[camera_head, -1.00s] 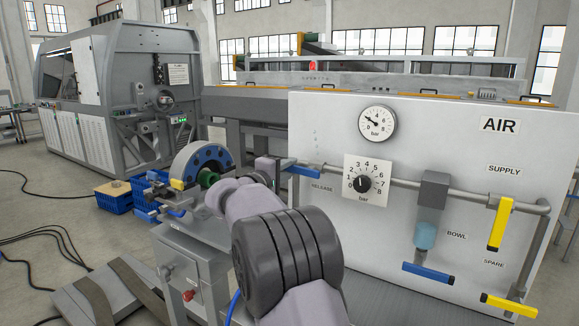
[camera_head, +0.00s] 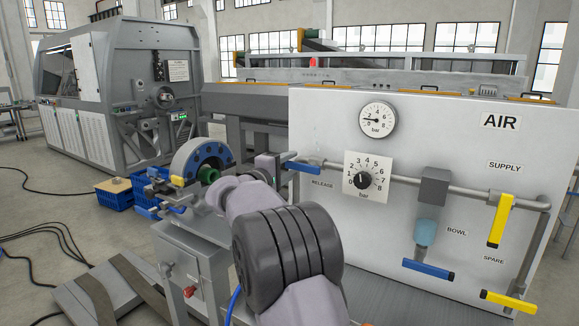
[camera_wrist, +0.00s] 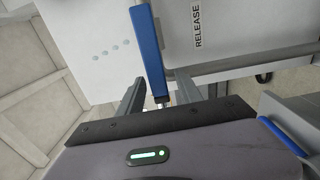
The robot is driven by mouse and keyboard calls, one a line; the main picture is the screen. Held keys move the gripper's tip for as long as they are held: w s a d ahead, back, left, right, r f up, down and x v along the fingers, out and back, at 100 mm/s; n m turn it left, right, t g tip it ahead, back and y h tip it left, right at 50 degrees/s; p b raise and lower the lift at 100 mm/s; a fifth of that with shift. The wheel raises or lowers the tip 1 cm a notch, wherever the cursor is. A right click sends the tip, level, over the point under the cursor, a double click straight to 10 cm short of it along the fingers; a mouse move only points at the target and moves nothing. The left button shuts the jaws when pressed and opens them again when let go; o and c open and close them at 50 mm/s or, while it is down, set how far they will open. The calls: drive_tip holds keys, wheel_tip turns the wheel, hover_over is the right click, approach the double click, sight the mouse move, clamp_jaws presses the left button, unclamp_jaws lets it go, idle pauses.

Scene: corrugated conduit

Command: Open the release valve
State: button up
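The release valve's blue lever handle (camera_head: 304,168) sticks out at the left end of the pipe, above the RELEASE label (camera_head: 322,184) on the white panel. In the wrist view the long blue handle (camera_wrist: 147,45) runs down from the top edge, and its near end lies between my two grey fingers. My gripper (camera_wrist: 159,92) is open, with a finger on each side of the handle and visible gaps. I cannot tell whether either finger touches it. In the head view my arm mostly hides the gripper. The valve body is hard to make out.
The white panel (camera_head: 330,230) also carries a round gauge (camera_head: 377,120), a regulator dial (camera_head: 366,180), a yellow supply handle (camera_head: 500,221), a blue bowl handle (camera_head: 428,271) and a yellow spare handle (camera_head: 508,302). A machine with a blue-faced ring (camera_head: 205,160) stands left of my arm.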

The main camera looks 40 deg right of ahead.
drive_tip(key=p+v, duration=0.2)
drive_tip(key=v, duration=1.5)
drive_tip(key=shift+a+p, duration=0.2)
drive_tip(key=shift+p, duration=0.15)
drive_tip(key=shift+s, duration=0.2)
